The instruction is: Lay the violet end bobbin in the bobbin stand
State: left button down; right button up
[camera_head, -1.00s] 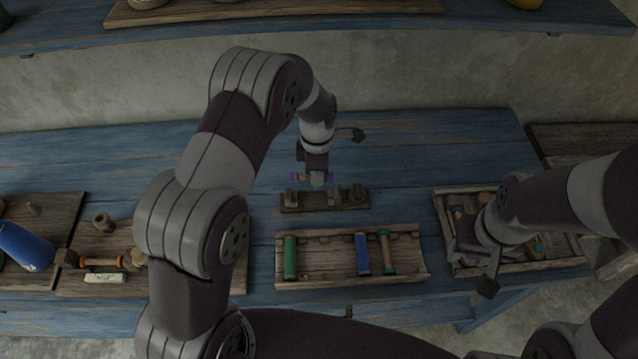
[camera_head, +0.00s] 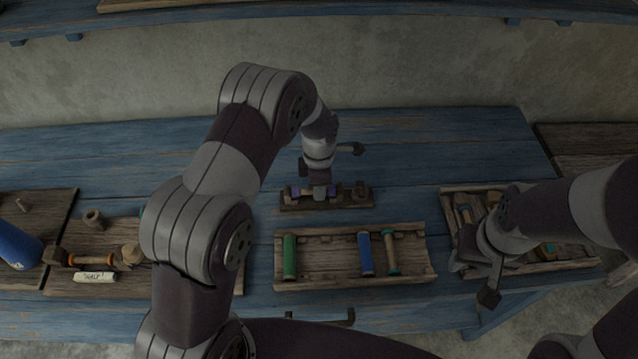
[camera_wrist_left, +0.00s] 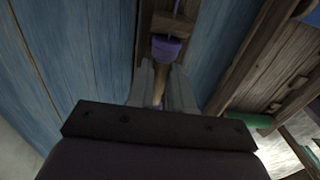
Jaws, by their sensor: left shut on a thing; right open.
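The violet end bobbin (camera_wrist_left: 168,48) is in my left gripper (camera_head: 319,193), which is shut on its pale shaft. In the head view its violet ends (camera_head: 296,191) show on both sides of the fingers. The bobbin stand (camera_head: 350,202) is a small dark wooden block with upright posts on the blue table. The bobbin lies level, low over the left part of the stand. I cannot tell whether it touches the stand. My right gripper (camera_head: 486,279) is open and empty over the right tray (camera_head: 452,228).
A wooden tray (camera_head: 325,283) with a green bobbin (camera_head: 290,257), a blue bobbin (camera_head: 366,254) and a teal-ended bobbin (camera_head: 390,252) stands in front of the stand. A board (camera_head: 60,285) with an orange bobbin (camera_head: 90,260) lies at left. The table behind the stand is clear.

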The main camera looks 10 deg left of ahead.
pick_arm(q)
jog(key=c, duration=0.9)
grip_release()
jog(key=shift+c, duration=0.2)
notch_tip(320, 180, up, 13)
jog(key=shift+f+b, duration=0.15)
jog(key=shift+b, duration=0.2)
